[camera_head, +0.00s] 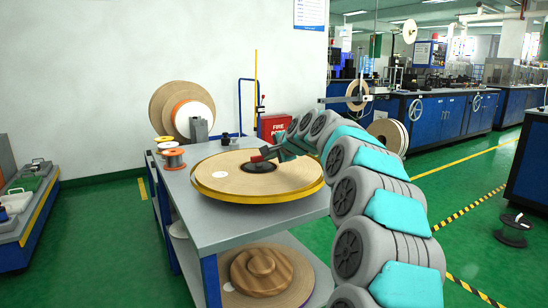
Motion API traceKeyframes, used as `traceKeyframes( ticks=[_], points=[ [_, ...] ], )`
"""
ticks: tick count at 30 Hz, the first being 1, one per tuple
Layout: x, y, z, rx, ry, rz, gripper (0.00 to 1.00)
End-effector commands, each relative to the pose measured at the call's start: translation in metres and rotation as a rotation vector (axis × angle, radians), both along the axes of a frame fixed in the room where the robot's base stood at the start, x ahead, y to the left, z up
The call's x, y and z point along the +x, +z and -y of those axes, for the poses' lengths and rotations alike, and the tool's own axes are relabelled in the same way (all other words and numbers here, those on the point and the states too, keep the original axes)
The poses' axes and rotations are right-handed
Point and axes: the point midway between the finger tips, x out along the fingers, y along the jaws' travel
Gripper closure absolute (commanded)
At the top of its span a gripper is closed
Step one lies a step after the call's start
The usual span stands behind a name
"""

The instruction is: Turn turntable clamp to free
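The turntable (220,178) is a large round disc with a tan top and a yellow rim, lying flat on the grey-topped cart (208,208). A dark hub (259,166) sits at its centre. A small red part (255,159) shows just above the hub, at the end of my arm; it may be the clamp handle, but I cannot tell. My gripper (268,153) is at the hub, small and partly hidden by my own arm. I cannot make out its fingers or whether they hold anything.
Spools (174,158) stand on the cart's left corner, and large tape rolls (173,107) lean behind. The lower shelf holds a brown wooden piece (262,271) on a disc. A red fire box (275,128) is by the wall. Green floor (110,240) is open at left.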

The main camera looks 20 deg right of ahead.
Motion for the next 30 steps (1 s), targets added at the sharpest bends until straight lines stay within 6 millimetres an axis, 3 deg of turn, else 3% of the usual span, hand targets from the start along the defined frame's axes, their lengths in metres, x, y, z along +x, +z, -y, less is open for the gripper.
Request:
traceKeyframes(
  ticks=[30],
  points=[
    [0.0044, -0.0013, 0.0049, 0.001, 0.070, -0.001, 1.00]
  ],
)
